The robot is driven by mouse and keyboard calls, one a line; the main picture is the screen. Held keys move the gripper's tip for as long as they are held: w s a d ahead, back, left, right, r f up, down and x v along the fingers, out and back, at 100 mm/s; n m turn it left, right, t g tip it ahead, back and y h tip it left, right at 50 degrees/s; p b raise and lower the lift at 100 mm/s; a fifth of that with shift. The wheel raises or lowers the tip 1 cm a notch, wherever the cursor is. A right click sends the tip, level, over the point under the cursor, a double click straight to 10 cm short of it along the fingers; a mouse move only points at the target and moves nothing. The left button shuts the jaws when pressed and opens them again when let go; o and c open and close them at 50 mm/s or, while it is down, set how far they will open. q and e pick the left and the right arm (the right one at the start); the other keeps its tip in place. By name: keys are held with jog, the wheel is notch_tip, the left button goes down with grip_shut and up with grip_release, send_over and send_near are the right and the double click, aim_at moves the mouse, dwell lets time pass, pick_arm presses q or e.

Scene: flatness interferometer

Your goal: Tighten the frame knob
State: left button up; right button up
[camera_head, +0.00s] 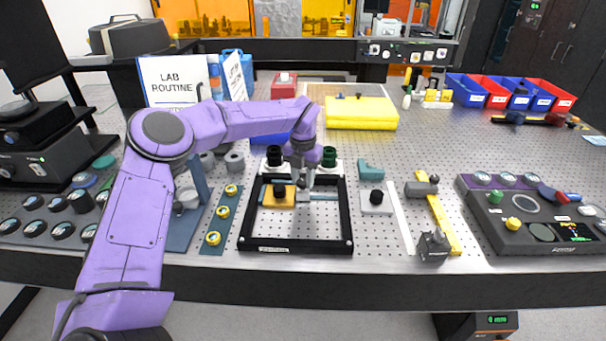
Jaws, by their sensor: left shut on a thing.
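A black rectangular frame (297,246) lies on the perforated table in front of me. Inside it are an orange block (270,197) with a black knob (279,190) on top, and a thin blue-grey bar (324,197) to the right. My left gripper (305,195) points down inside the frame, between the orange block and the bar. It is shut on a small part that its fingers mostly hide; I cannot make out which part. A black knob (274,154) and a dark green knob (329,156) stand at the frame's back edge. My right gripper is out of view.
A blue strip with yellow rings (222,212) lies left of the frame. A white block with a black knob (376,199), a yellow rail (441,222) and a dark control panel (530,232) are to the right. A yellow case (361,113) lies behind.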

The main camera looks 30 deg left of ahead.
aim_at(303, 181)
pick_arm(q)
jog(key=shift+r+m+p, duration=0.1)
jog(key=shift+m+p, duration=0.55)
jog(key=shift+m, duration=1.45)
jog(key=o, duration=1)
jog(key=shift+o, duration=0.2)
notch_tip(303, 181, up, 10)
jog(key=b, duration=0.2)
jog(key=shift+r, duration=0.25)
